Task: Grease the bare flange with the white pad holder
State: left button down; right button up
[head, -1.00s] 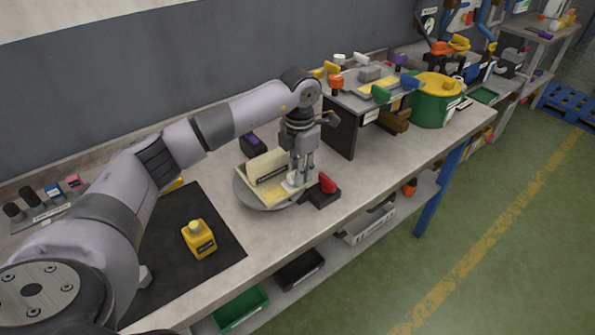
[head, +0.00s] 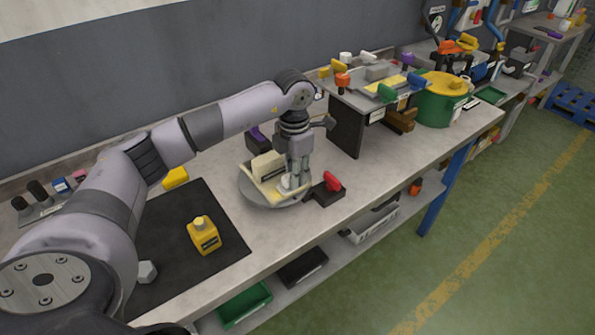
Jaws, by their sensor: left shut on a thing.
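My left gripper (head: 297,176) points down over the near right part of a round grey turntable (head: 262,200). It is shut on a small white thing, the white pad holder (head: 287,184), mostly hidden by the fingers. A cream angled rail piece (head: 267,163) with a dark label lies on the turntable, just left of the gripper. The pad holder is at the rail piece's near flange; I cannot tell whether they touch. My right gripper is not in view.
A block with a red handle (head: 331,184) stands right of the turntable. A raised shelf (head: 350,120) with coloured clamps and a green drum (head: 437,105) stand further right. Bare bench lies in front of the turntable.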

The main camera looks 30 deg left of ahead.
aim_at(289, 173)
pick_arm(q)
jog(key=shift+s+a, duration=0.2)
jog(key=shift+s, duration=0.35)
jog(key=shift+w+r+p, duration=0.1)
jog(key=shift+r+p, duration=0.4)
jog(key=shift+r, duration=0.15)
jog(key=shift+r+p, duration=1.95)
jog(key=shift+r, duration=1.1)
jog(key=r+p, duration=0.1)
jog(key=p, duration=0.2)
jog(key=shift+w+a+r+p, duration=0.1)
jog(key=shift+w+r+p, duration=0.1)
jog(key=shift+p, duration=0.2)
jog(key=shift+s+a+f+p, duration=0.15)
jog(key=shift+a+p, duration=0.1)
jog(key=shift+p, duration=0.25)
jog(key=shift+a+f+b, duration=0.1)
jog(key=shift+f+b, duration=2.6)
jog(key=shift+f, duration=1.1)
